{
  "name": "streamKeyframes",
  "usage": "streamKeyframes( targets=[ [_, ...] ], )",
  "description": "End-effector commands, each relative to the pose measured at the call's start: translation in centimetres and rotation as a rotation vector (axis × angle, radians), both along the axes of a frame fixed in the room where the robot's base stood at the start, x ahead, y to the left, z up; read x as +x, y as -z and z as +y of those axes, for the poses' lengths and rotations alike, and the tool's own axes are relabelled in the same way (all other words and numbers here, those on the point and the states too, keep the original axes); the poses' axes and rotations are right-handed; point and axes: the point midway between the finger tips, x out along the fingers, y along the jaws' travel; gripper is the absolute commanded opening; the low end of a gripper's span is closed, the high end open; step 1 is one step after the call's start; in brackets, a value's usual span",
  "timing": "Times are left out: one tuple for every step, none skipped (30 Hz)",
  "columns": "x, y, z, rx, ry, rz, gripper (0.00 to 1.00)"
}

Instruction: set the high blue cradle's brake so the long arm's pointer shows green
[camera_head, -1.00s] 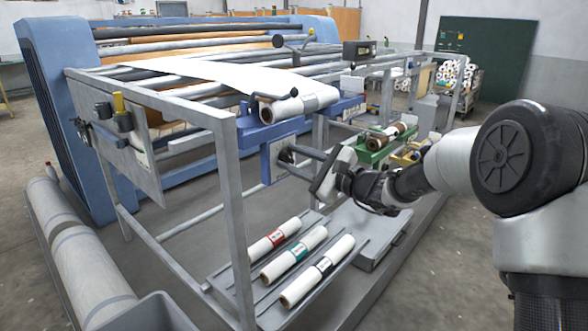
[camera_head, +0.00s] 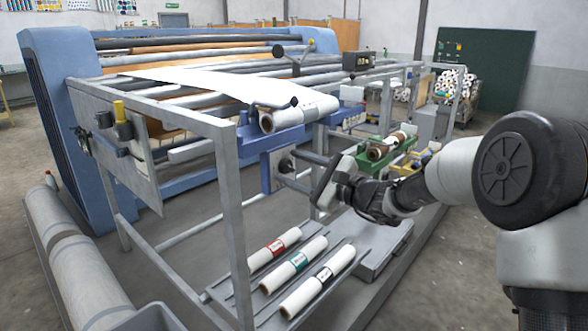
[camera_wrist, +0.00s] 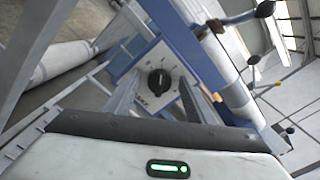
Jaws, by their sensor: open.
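The high blue cradle (camera_head: 250,145) carries a white roll (camera_head: 305,113) on the frame's right end. On its front plate is a black round brake knob (camera_head: 285,166), also clear in the wrist view (camera_wrist: 158,79), with a light pointer mark and small print around it. My gripper (camera_head: 300,172) is open in front of this plate. In the wrist view its two fingers reach toward the plate on either side of the knob; I cannot tell whether they touch it. A lever with a black ball (camera_head: 294,101) is by the roll. I cannot make out the long arm's pointer or a green zone.
A green cradle (camera_head: 372,165) with a brown-cored roll stands lower, right of my gripper. Several white rolls (camera_head: 300,262) lie on a low rack below. A grey frame post (camera_head: 231,215) stands left of the cradle. A dark box (camera_head: 358,62) sits on the upper rail.

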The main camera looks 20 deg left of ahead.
Motion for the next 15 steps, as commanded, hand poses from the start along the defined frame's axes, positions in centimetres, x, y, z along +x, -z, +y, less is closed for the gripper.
streamKeyframes(
  targets=[
    [-0.1,0.0,-0.3,0.000,0.001,0.000,0.50],
    [-0.1,0.0,-0.6,-0.001,0.002,0.000,0.50],
    [-0.3,-0.1,-1.0,-0.002,0.003,0.001,0.50],
    [-0.4,-0.1,-1.4,-0.002,0.003,0.000,0.50],
    [-0.6,-0.2,-1.8,-0.002,0.003,0.001,0.50],
    [-0.9,-0.2,-2.6,-0.001,0.003,0.000,0.50],
    [-1.2,-0.2,-3.2,-0.001,0.004,0.002,0.50],
    [-1.4,-0.2,-3.8,-0.002,0.004,0.001,0.50],
    [-1.8,-0.2,-4.8,-0.001,0.006,0.002,0.50],
    [-2.1,-0.2,-5.4,-0.001,0.005,0.001,0.50],
    [-2.4,-0.2,-6.2,-0.001,0.006,0.002,0.50],
    [-2.8,-0.2,-7.1,-0.002,0.005,0.001,0.50],
    [-3.0,-0.3,-7.8,-0.001,0.005,0.000,0.50],
    [-3.4,-0.2,-8.5,-0.001,0.006,0.002,0.50],
    [-3.7,-0.2,-9.4,-0.001,0.006,0.000,0.50]
  ],
)
